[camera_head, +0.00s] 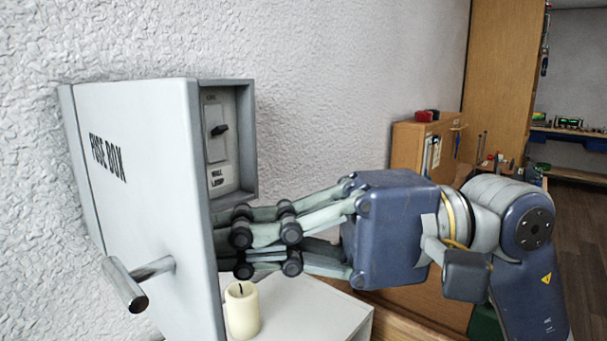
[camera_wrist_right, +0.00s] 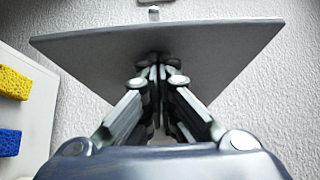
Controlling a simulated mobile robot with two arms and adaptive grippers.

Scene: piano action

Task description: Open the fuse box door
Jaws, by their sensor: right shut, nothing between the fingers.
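The fuse box (camera_head: 252,140) is mounted on the wall, with its grey door (camera_head: 150,180) swung out to the left and standing partly open. The door carries the words "FUSE BOX" and a round metal bar handle (camera_head: 128,285). Inside the box a switch (camera_head: 218,130) above a "WALL LAMP" label shows. My right gripper (camera_head: 228,243) is shut and empty, reaching in from the right behind the door's free edge. In the right wrist view its fingertips (camera_wrist_right: 156,68) are at the door's inner face (camera_wrist_right: 215,50); I cannot tell whether they touch. My left gripper is not in view.
A cream candle (camera_head: 242,310) stands on a white surface (camera_head: 300,305) below the gripper. Yellow (camera_wrist_right: 14,82) and blue (camera_wrist_right: 9,143) sponges lie at the left of the wrist view. A wooden cabinet (camera_head: 408,145) stands farther back on the right.

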